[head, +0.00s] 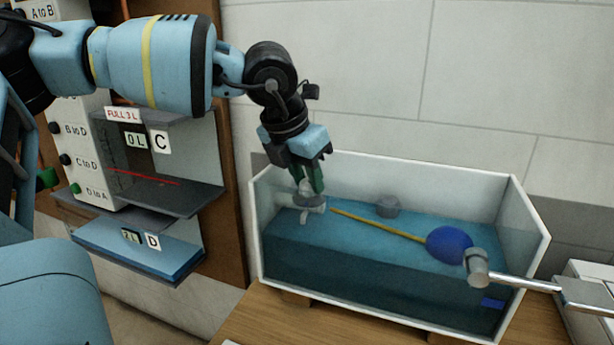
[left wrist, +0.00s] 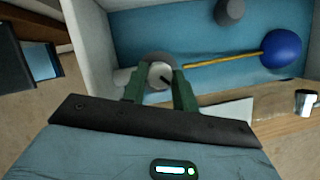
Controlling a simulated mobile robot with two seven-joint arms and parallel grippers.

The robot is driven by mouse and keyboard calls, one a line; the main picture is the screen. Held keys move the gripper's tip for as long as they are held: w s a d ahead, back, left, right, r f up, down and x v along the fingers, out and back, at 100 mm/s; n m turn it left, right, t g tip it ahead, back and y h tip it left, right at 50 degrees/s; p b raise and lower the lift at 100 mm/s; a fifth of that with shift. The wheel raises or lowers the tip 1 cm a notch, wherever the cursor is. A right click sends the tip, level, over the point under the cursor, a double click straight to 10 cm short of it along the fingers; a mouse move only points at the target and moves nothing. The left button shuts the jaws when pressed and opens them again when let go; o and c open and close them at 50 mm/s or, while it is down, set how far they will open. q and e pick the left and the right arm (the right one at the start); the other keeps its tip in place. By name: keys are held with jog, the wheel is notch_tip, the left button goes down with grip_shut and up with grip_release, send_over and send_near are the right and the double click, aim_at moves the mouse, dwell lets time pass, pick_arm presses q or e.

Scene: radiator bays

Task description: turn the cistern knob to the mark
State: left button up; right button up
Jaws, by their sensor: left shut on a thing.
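The cistern (head: 400,315) is an open white-rimmed tank with a clear front and blue water inside. Its knob (head: 312,203) is a small pale grey piece at the tank's left end. In the left wrist view the knob (left wrist: 160,75) shows a short dark line on its face; I cannot tell whether this is a pointer or the mark. My left gripper (head: 311,187) reaches down from above and is shut on the knob. Its green fingers (left wrist: 159,90) stand on either side of it in the left wrist view. My right gripper is not in view.
A yellow rod (head: 378,225) runs to a blue float ball (head: 449,245) in the tank. A chrome lever (head: 525,283) sticks out at right. Labelled shelves, including C (head: 161,141) and D (head: 153,241), stand at left.

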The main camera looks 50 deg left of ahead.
pick_arm(q)
jog(key=m+h, duration=0.1)
jog(key=m, duration=0.2)
jog(key=m+h, duration=0.1)
jog(key=m, duration=0.2)
jog(key=shift+a+m+h+p, duration=0.2)
jog(key=shift+m+h+p, duration=0.1)
jog(key=shift+p, duration=0.1)
dwell(0.4)
jog(key=o, duration=1)
jog(key=shift+c, duration=0.2)
jog(key=shift+r, duration=0.1)
jog(key=v, duration=0.7)
jog(key=shift+r, duration=0.4)
